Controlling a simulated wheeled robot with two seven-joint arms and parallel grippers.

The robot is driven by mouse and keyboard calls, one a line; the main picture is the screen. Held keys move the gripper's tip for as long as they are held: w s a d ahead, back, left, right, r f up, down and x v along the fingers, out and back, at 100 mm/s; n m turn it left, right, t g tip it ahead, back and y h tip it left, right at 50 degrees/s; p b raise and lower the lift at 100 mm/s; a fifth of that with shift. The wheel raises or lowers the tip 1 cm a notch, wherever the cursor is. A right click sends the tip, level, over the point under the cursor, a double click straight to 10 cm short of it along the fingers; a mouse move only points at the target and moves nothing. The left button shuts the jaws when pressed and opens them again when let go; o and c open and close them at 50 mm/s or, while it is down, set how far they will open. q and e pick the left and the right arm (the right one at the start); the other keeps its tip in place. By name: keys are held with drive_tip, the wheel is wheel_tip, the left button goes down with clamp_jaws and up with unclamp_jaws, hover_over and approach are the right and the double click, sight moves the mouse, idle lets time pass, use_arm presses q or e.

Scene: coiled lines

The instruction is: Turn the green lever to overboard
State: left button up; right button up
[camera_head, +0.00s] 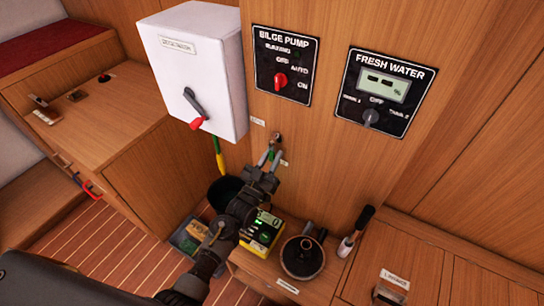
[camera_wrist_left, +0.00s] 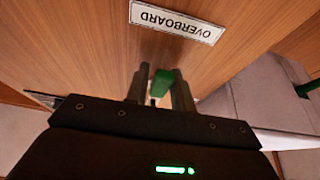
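The green lever (camera_head: 271,155) sits on a small brass valve (camera_head: 276,138) on the wooden panel, below the bilge pump plate. It is partly hidden by my left gripper (camera_head: 270,160) in the head view. In the left wrist view the green lever (camera_wrist_left: 165,83) shows between the two fingers of my left gripper (camera_wrist_left: 160,90). The fingers stand apart, with a gap on the left of the lever; the right finger looks close to it, and I cannot tell if they touch. The OVERBOARD label (camera_wrist_left: 177,21) is upside down there, just beyond the fingertips. My right gripper is not in view.
A white box (camera_head: 195,65) with a red-tipped handle hangs at the upper left. Bilge pump (camera_head: 285,62) and fresh water (camera_head: 384,88) plates are above. A yellow-and-black device (camera_head: 262,231), a round dark pot (camera_head: 303,256) and a brush-like tool (camera_head: 355,232) stand below.

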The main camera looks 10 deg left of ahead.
use_arm(q)
drive_tip(key=shift+o, duration=1.4)
drive_tip(key=shift+s, duration=0.1)
